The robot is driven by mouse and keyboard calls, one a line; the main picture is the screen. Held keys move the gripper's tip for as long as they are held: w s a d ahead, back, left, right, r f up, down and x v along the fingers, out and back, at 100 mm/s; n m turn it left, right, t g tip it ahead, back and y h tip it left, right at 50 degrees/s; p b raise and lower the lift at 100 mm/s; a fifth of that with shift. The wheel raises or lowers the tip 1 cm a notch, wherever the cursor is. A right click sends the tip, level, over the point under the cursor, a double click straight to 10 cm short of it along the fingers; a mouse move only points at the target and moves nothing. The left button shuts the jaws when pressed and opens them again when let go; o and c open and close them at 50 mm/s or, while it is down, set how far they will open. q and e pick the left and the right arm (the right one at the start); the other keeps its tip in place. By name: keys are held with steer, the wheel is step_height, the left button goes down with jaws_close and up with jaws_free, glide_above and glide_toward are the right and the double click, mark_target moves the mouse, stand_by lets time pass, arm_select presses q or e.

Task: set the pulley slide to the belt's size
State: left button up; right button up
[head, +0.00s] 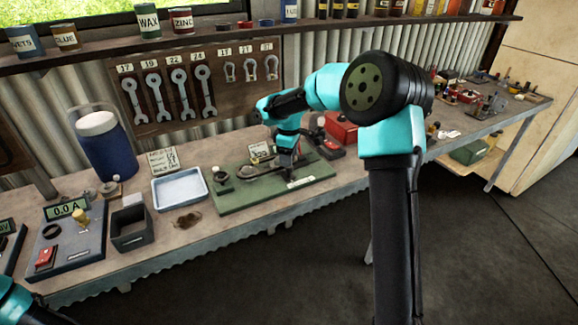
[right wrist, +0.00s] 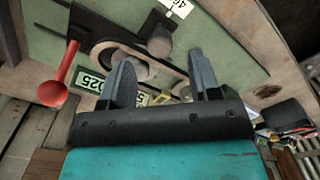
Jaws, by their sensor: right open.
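The green board (head: 240,196) lies on the bench, with a dark belt (head: 258,169) and a small post or pulley (head: 220,176) at its left end. My right gripper (head: 289,160) is over the board's right part, partly hidden by its own wrist. In the right wrist view, its fingers (right wrist: 162,80) are apart with nothing clearly between them. Beyond them are a round pulley (right wrist: 128,60) in the belt loop, a dark block (right wrist: 160,40), a red round-ended lever (right wrist: 60,88) and a number plate (right wrist: 89,88). My left gripper is out of view.
A blue-white tray (head: 180,188), a dark open box (head: 131,234) and a meter panel (head: 66,240) stand left of the board. A red box (head: 340,128) stands behind to the right. Wrenches (head: 160,95) hang on the back board. A brown scrap (head: 188,220) lies near the tray.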

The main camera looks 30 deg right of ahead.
steer(key=shift+f, duration=2.2)
jaws_close()
